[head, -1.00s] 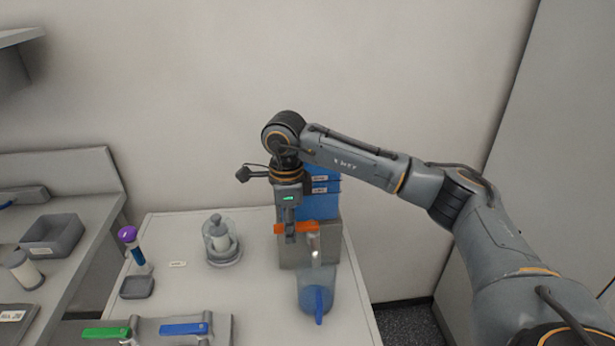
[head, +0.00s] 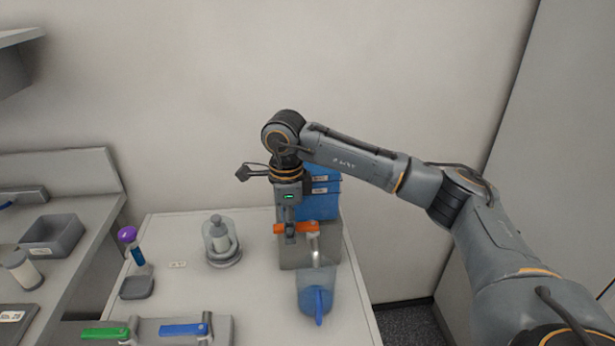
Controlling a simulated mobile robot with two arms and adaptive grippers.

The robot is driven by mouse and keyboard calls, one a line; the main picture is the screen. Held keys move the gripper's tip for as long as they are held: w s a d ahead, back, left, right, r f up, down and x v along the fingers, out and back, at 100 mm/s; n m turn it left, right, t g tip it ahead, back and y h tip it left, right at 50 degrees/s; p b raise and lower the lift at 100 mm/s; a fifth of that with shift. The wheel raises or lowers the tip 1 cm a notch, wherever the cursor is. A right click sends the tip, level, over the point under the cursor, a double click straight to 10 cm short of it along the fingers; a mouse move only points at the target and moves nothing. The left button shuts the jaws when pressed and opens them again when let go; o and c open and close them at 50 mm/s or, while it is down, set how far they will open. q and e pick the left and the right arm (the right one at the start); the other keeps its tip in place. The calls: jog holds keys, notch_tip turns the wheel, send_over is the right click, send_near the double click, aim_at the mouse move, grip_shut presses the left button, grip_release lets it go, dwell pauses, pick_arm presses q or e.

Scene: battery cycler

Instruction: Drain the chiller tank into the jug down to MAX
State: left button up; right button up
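The chiller tank (head: 321,206) is the blue-filled box on a grey base (head: 330,252) at the back right of the table. An orange valve handle (head: 303,228) lies crosswise on its front, above a pale spout (head: 315,250). The jug (head: 309,280), clear with a blue handle, stands upright below the spout and holds blue liquid. My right gripper (head: 290,229) points down at the left part of the orange handle. Its fingertips are small here, and I cannot tell whether they grip the handle or only touch it. My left gripper is not in view.
Green (head: 106,333) and blue (head: 184,328) lever handles sit at the front. A glass vessel (head: 221,240), a purple-topped tube (head: 133,243) and a small grey tray (head: 137,287) stand on the left of the table (head: 195,290). A side bench (head: 75,244) adjoins on the left.

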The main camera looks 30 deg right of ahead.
notch_tip(320, 180, up, 8)
jog(key=p, duration=0.5)
jog(key=shift+w+d, duration=0.1)
jog(key=shift+w, duration=0.05)
jog(key=shift+f, duration=0.1)
